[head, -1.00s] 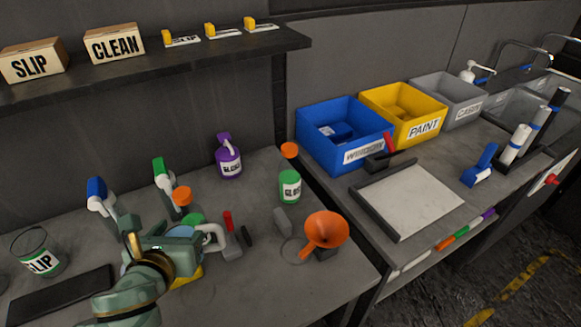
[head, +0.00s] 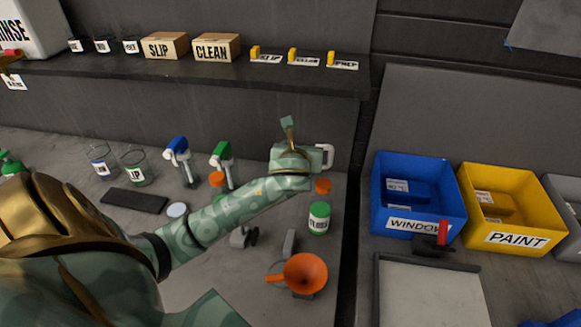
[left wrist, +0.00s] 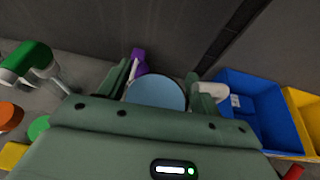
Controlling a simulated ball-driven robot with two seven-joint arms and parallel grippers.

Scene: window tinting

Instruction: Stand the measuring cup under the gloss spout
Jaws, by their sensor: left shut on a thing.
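My left gripper (head: 312,158) is at the back of the bench, shut on what looks like the measuring cup, whose white handle (head: 325,156) sticks out on its right. The left wrist view shows the gripper (left wrist: 160,88) with the cup's pale blue round inside (left wrist: 156,93) between its fingers. A purple bottle (left wrist: 138,64) shows just beyond the left finger; the gripper hides it in the head view. Its spout cannot be made out, nor whether the cup is under it. My right gripper is not in view.
A green-labelled bottle (head: 319,218) and an orange funnel (head: 303,274) stand in front of the gripper. Blue-headed (head: 178,155) and green-headed (head: 222,158) dispensers stand to its left. The shelf (head: 200,72) runs above the bench. A blue bin (head: 405,234) is to the right.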

